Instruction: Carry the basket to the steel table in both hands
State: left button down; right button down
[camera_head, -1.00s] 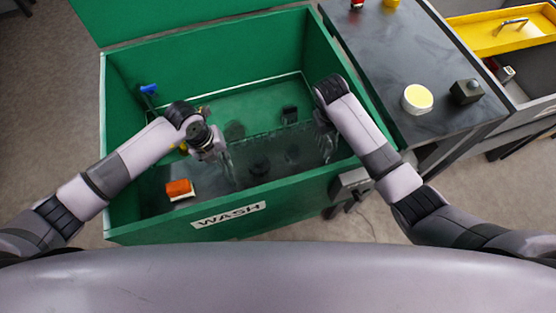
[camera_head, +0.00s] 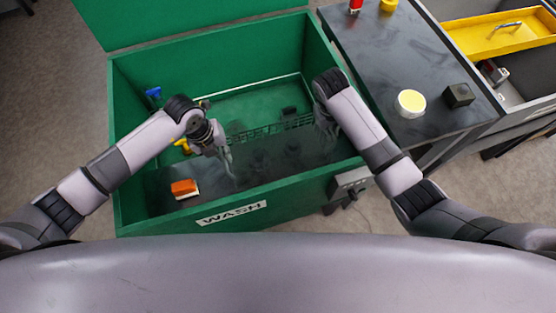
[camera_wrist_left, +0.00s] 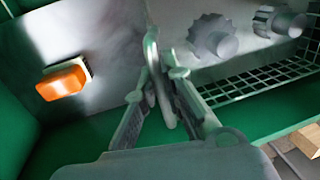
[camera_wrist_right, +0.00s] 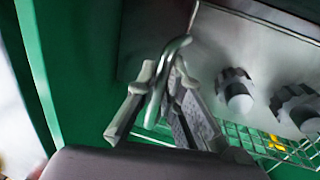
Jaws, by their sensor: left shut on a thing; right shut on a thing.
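The wire-mesh basket (camera_head: 270,130) is inside the green wash tank (camera_head: 235,215), between my two grippers. Its mesh also shows in the left wrist view (camera_wrist_left: 262,82) and the right wrist view (camera_wrist_right: 270,143). My left gripper (camera_head: 227,158) is shut on a bent metal handle (camera_wrist_left: 152,48) at one end. My right gripper (camera_head: 328,128) is shut on a similar handle (camera_wrist_right: 178,45) at the other end. Grey toothed parts (camera_wrist_left: 212,38) are beside the mesh. The steel table (camera_head: 375,55) stands right of the tank. I cannot tell how far the basket is off the tank floor.
An orange-and-white block (camera_head: 185,188) lies on the tank's front grey ledge. A white tub with yellow contents (camera_head: 410,103) and a dark box (camera_head: 459,95) stand on the table. Red (camera_head: 355,6) and yellow (camera_head: 388,5) items stand at its far end. Its middle is clear.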

pick_arm(q)
jog(key=shift+r, duration=0.15)
pick_arm(e)
jog(key=shift+w+r, duration=0.1)
jog(key=shift+r, duration=0.05)
dwell(0.4)
